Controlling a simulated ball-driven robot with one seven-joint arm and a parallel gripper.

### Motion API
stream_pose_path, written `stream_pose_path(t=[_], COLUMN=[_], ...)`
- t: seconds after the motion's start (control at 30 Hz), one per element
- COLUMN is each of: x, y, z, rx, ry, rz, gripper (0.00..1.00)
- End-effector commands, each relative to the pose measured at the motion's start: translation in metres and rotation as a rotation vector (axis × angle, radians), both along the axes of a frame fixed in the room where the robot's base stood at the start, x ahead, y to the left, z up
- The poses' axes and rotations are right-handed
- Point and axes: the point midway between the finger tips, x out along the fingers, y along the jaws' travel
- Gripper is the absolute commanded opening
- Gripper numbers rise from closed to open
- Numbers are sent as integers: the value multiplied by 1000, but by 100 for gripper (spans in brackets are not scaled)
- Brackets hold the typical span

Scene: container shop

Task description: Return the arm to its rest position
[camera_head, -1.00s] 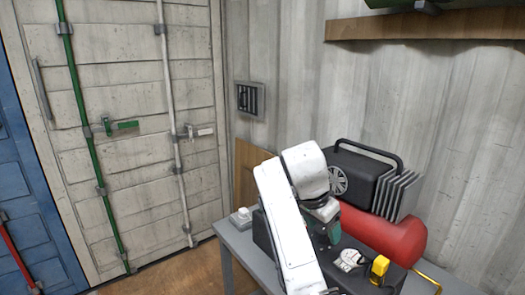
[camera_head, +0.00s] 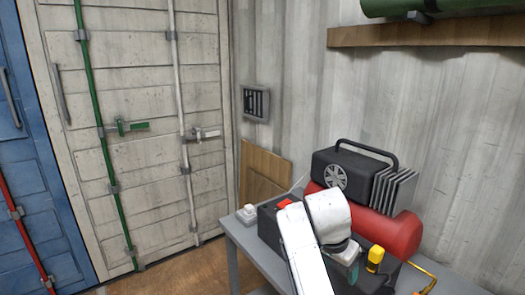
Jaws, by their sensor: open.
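My white arm (camera_head: 328,216) rises from the bottom edge of the head view, bent, with its rounded joint in front of the red air compressor tank (camera_head: 392,234).
A grey workbench (camera_head: 238,240) carries the compressor with its black motor (camera_head: 345,172), and a yellow-topped item (camera_head: 375,255). A wooden shelf (camera_head: 430,35) holds a green cylinder (camera_head: 440,6). Free floor (camera_head: 180,270) lies left, before the container doors (camera_head: 140,160).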

Motion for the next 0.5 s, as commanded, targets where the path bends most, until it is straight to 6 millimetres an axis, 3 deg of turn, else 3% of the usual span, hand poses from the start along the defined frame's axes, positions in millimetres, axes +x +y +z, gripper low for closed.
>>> stream_pose_path(t=[0.27, 0.5], x=[-61, -151], y=[-32, -62], z=[-79, -147], rx=[17, 45], ry=[70, 134], rz=[130, 299], gripper=[69, 69])
